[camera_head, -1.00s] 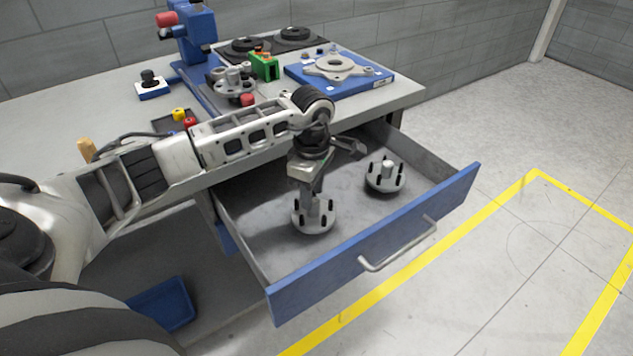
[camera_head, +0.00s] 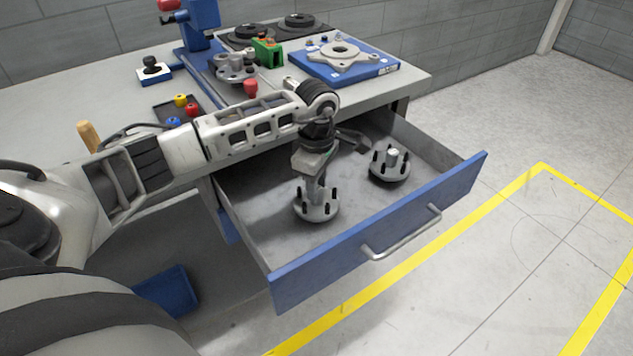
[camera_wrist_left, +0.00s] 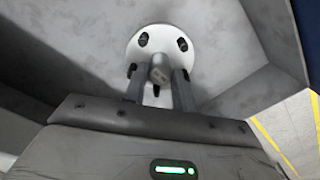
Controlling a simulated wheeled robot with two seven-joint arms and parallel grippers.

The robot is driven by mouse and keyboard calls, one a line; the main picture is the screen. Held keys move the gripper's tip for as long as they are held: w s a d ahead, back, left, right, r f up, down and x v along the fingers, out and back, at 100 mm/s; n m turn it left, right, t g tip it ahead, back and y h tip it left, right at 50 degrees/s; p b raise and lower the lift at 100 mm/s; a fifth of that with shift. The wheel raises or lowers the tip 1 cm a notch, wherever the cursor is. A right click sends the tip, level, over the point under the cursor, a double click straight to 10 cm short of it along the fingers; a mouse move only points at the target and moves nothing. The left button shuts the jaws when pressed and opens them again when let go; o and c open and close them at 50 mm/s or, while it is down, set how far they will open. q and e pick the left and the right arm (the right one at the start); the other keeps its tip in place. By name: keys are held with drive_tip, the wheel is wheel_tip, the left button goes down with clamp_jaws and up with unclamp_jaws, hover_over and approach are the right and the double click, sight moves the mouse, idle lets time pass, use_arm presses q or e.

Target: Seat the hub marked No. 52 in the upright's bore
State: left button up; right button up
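Two grey hubs with dark studs stand upright in the open drawer, the left hub (camera_head: 316,208) and the right hub (camera_head: 390,164). I cannot read a number on either. My left gripper (camera_head: 317,187) points down at the left hub. In the left wrist view, its fingers (camera_wrist_left: 158,88) are apart on either side of the hub's central shaft, with the flange (camera_wrist_left: 160,43) beyond. I see no clear grip on the shaft. A grey casting with a round bore (camera_head: 341,51), apparently the upright, lies on a blue plate on the bench. My right gripper is out of view.
The drawer (camera_head: 375,243) has raised walls around the hubs. The bench (camera_head: 415,83) also holds a grey flanged part (camera_head: 235,66), a green block (camera_head: 268,51), black discs (camera_head: 299,21) and a tray of coloured pieces (camera_head: 178,108). A blue bin (camera_head: 168,291) lies below.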

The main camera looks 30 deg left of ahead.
use_arm(q)
drive_tip(key=shift+r, duration=0.2)
drive_tip(key=shift+r+p, duration=0.65)
drive_tip(key=shift+r, duration=0.3)
drive_tip(key=shift+r+p, duration=0.9)
drive_tip(key=shift+r, duration=0.55)
